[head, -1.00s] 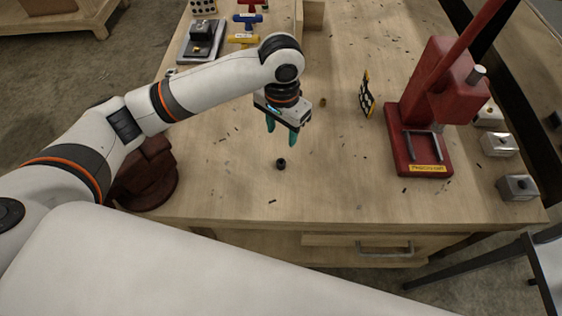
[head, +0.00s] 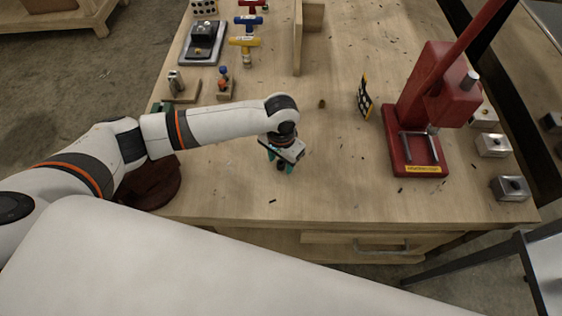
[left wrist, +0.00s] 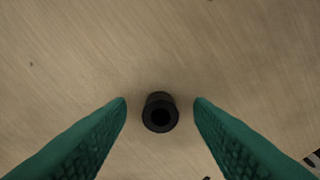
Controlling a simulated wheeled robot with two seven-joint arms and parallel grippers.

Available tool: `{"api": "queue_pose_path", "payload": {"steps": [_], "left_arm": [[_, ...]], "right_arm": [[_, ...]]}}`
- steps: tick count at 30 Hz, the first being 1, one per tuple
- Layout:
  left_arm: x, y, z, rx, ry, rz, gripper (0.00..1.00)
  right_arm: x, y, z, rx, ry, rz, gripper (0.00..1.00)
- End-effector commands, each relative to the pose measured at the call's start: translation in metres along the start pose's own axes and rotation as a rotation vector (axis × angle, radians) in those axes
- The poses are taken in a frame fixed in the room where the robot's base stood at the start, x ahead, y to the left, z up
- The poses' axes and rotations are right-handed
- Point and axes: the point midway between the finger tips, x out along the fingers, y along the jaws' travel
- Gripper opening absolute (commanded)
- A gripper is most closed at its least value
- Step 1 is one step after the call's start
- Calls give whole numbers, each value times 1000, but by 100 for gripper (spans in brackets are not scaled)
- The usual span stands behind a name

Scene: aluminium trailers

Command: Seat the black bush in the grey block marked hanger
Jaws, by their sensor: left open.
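The black bush (left wrist: 159,113) stands on the bench top, its round bore facing up, between the green fingers of my left gripper (left wrist: 160,108) in the left wrist view. There is a gap on each side of it. In the head view my left gripper (head: 281,166) is low over the bench, open, and the bush (head: 281,163) is mostly hidden by it. Several grey blocks stand at the right edge of the bench: a rear one (head: 484,117), a middle one (head: 493,145) and a front one (head: 510,188). I cannot read a hanger marking on any. My right gripper is not in view.
A red press (head: 430,100) with a yellow label stands right of centre. Mallets (head: 245,42), a small stand (head: 224,88) and a grey device (head: 203,42) are at the back left. The bench's front middle is mostly clear.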

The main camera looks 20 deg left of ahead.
Motion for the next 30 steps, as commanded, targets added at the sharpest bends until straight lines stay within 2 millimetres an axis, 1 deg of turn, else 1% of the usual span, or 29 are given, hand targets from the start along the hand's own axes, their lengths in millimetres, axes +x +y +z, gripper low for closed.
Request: {"api": "queue_pose_path", "payload": {"steps": [4, 5, 12, 13, 14, 20, 23, 26, 30], "left_arm": [[0, 0, 0, 0, -1, 0, 47], [0, 0, 0, 0, -1, 0, 46], [0, 0, 0, 0, -1, 0, 7], [0, 0, 0, 0, -1, 0, 2], [0, 0, 0, 0, -1, 0, 0], [-1, 0, 0, 0, -1, 0, 0], [-6, 0, 1, 0, -2, 0, 0], [-20, 0, 2, 1, -5, 0, 0], [-49, 0, 1, 0, -5, 0, 0]], "right_arm": [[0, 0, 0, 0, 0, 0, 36], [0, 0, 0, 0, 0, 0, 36], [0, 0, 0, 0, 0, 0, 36], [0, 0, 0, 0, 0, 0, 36], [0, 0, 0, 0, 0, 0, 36], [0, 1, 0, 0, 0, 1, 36], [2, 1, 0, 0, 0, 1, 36], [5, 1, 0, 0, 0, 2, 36], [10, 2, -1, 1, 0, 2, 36]]}}
